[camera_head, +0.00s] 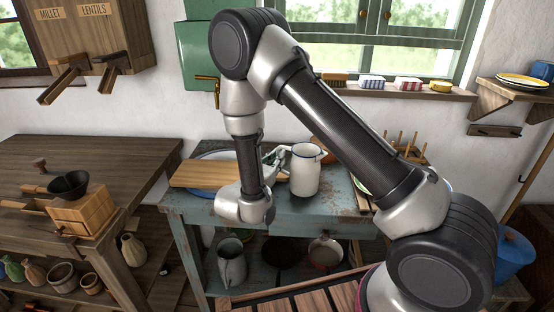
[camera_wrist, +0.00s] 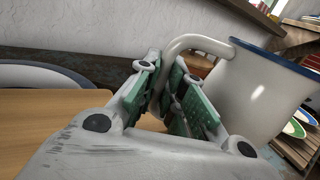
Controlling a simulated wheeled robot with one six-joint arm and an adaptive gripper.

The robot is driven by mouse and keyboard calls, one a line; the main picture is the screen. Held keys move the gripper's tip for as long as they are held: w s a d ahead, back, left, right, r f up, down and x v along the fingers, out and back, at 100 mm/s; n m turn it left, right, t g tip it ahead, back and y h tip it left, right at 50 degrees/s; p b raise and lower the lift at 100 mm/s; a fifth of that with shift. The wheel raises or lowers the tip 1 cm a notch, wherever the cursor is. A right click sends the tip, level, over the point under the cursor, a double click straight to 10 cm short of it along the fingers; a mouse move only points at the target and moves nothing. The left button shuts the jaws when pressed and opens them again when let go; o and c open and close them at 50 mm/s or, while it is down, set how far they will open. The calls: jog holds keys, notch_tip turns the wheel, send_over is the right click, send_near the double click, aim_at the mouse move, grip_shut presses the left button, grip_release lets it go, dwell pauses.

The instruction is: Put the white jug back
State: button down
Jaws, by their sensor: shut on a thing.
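The white jug (camera_head: 305,172) with a dark blue rim stands upright at the blue-grey table, its handle to the left. It also shows in the wrist view (camera_wrist: 254,95), at the right. My gripper (camera_head: 272,158) is at the left of the jug in the head view. In the wrist view its green-padded fingers (camera_wrist: 178,100) are shut on the jug's handle (camera_wrist: 190,42). The jug's base is at or just above the tabletop; I cannot tell if it touches.
A wooden board (camera_head: 205,174) lies on the blue-grey table (camera_head: 315,218), left of the jug. A rack with upright pegs (camera_head: 405,148) stands to the right. A grey pitcher (camera_head: 231,262) and pans are on the lower shelf. A windowsill (camera_head: 400,94) holds small boxes.

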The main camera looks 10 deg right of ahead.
jog(key=c, duration=1.5)
grip_release()
jog(key=shift+r, duration=0.1)
jog(key=v, duration=1.2)
